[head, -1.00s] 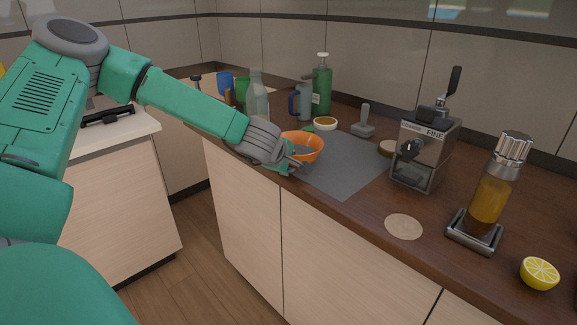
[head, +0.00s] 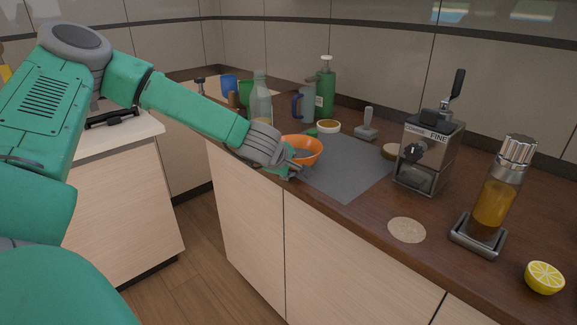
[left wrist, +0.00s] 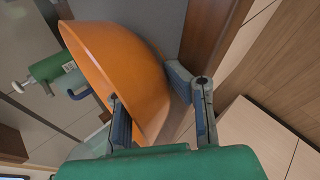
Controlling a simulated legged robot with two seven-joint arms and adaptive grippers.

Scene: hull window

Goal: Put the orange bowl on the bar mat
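The orange bowl (head: 304,149) shows at the left end of the grey bar mat (head: 350,178), overlapping its far left part in the head view. I cannot tell whether its base touches the mat. My left gripper (head: 294,168) is at the bowl's near left side. In the left wrist view the bowl (left wrist: 125,70) looks tilted, and its wall lies between the two fingers of my left gripper (left wrist: 150,105), one on the inner side and one on the outer. My right gripper is not in view.
A coffee grinder (head: 428,155) stands right of the mat. A round coaster (head: 407,230), an amber bottle on a tray (head: 492,205) and a half lemon (head: 544,277) are nearer. A small white bowl (head: 328,127), tamper (head: 367,125), green dispenser (head: 325,90) and glass bottle (head: 261,100) stand behind.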

